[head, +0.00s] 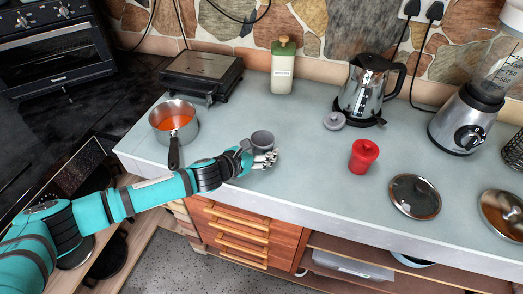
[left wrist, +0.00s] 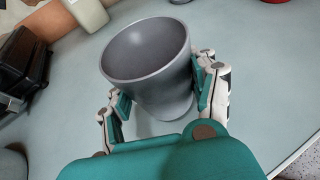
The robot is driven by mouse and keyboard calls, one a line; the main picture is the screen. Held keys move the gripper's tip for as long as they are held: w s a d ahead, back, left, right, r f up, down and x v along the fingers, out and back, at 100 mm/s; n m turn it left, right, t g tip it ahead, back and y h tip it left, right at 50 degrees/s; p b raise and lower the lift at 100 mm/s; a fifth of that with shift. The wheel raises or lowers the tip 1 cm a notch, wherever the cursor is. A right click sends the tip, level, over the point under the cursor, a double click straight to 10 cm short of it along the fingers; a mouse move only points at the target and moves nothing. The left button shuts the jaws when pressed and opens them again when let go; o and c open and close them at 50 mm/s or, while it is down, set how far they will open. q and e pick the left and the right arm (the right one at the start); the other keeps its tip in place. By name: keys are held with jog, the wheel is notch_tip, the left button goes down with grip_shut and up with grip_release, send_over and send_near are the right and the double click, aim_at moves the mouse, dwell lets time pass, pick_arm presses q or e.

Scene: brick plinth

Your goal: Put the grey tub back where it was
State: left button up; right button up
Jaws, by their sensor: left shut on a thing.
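The grey tub (head: 262,138) is an open, empty-looking cup shape near the front edge of the counter, in the left half of the head view. My left gripper (head: 259,156) is shut on it, with the fingers on its sides. In the left wrist view the tub (left wrist: 150,62) shows its open mouth, tilted in the picture, between the two fingers of the left gripper (left wrist: 163,106). I cannot tell whether its base touches the counter. A small grey lid with a knob (head: 334,121) lies beside the kettle. My right gripper is not in view.
A saucepan of orange liquid (head: 173,122) stands left of the tub, a grill (head: 202,73) behind it. A green-topped canister (head: 283,67), kettle (head: 368,88), red pot (head: 363,156), glass lid (head: 415,196) and blender (head: 463,120) stand around. The mid-counter (head: 302,148) is clear.

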pick_arm(q)
jog(key=shift+f, duration=0.45)
jog(key=shift+f, duration=0.1)
jog(key=o, duration=1.4)
jog(key=shift+c, duration=0.2)
jog(key=b+v, duration=0.1)
jog(key=v, duration=1.1)
